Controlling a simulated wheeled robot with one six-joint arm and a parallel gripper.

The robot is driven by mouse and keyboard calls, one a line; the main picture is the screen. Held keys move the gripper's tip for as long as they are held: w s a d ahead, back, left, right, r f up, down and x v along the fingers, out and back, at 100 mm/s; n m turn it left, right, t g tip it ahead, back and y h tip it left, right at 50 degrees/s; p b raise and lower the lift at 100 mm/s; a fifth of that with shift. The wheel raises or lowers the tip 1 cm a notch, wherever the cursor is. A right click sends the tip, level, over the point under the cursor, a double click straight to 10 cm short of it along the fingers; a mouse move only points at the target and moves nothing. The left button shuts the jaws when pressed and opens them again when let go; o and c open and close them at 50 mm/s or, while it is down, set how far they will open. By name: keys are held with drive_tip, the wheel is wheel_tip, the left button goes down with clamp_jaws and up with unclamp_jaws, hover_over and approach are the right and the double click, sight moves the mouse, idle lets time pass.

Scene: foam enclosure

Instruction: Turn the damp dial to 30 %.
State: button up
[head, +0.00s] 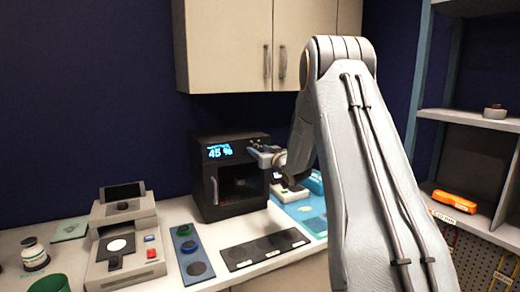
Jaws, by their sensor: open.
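The black box (208,187) stands on the counter against the back wall. Its lit blue display (220,151) reads 45 %. Below the display is a dark window door with a pale upright handle. My gripper (256,151) is at the upper right of the box front, level with the display, with its fingers pointing left. It is open. The damp dial cannot be made out clearly; the fingers cover that part of the front panel. I cannot tell whether the fingers touch it.
A beige device (125,245) with a small screen stands left of the box. A blue panel (192,252) with round buttons and a dark strip (264,249) lie in front. A blue mat (308,215) lies to the right. Cabinets (228,45) hang above.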

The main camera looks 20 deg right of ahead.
drive_tip(key=shift+w, duration=0.15)
drive_tip(key=shift+c, duration=0.4)
drive_tip(key=c, duration=1)
drive_tip(key=shift+o, duration=0.2)
